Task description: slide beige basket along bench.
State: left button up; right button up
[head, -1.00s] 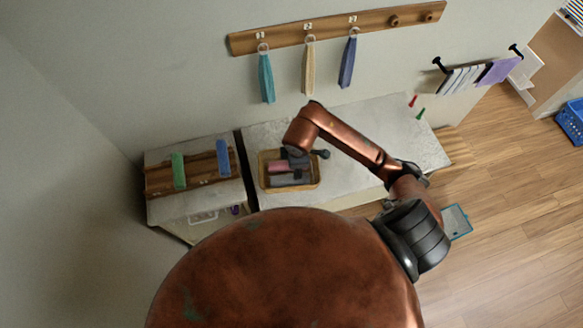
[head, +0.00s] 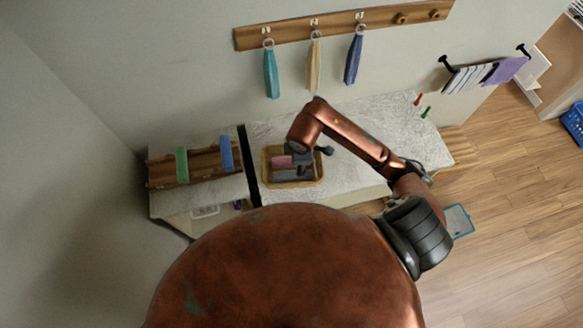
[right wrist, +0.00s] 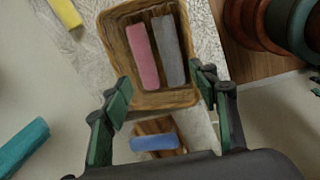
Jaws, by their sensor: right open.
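The beige basket (head: 293,185) is a woven rectangular tray on the white bench (head: 345,180), just right of the dark gap between two bench parts. A pink towel (right wrist: 142,55) and a grey towel (right wrist: 169,50) lie in it, seen in the right wrist view. My right gripper (head: 297,157) is above the basket. In the right wrist view my right gripper (right wrist: 160,85) is open, its fingers on either side of the basket's near end (right wrist: 167,101). I cannot tell whether they touch it. My left gripper is in neither view.
Left of the gap, a wooden rack (head: 205,163) holds a green and a blue towel. Teal, beige and blue towels hang from a wall rail (head: 345,24) behind the bench. Small red and green pegs (head: 419,99) stand at the right. Bench right of the basket looks clear.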

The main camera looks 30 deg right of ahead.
jog(key=shift+c, duration=0.4)
